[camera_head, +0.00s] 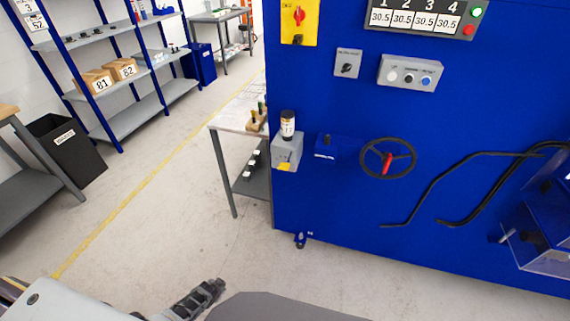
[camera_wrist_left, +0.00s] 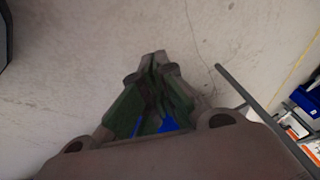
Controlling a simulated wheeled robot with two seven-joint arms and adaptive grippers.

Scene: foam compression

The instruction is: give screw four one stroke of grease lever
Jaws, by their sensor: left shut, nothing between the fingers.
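A grey box (camera_head: 286,151) with a dark-capped cylinder (camera_head: 288,124) on top and a yellow part (camera_head: 285,167) on its lower front is fixed at the left end of the blue machine; it looks like the greaser, but I cannot clearly make out its lever. A small grey selector plate (camera_head: 348,63) with a dark knob is above it to the right; its label is too small to read. My left gripper (camera_head: 215,287) is low in the picture, over the floor and well apart from the machine. It is shut and empty, also in the left wrist view (camera_wrist_left: 156,62).
The blue machine (camera_head: 335,215) carries a black handwheel (camera_head: 364,158) with a red grip, a button panel (camera_head: 408,73) and a display (camera_head: 415,20) numbered 1 to 4. A table (camera_head: 229,122) stands left of it. The floor (camera_head: 180,205) between is clear.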

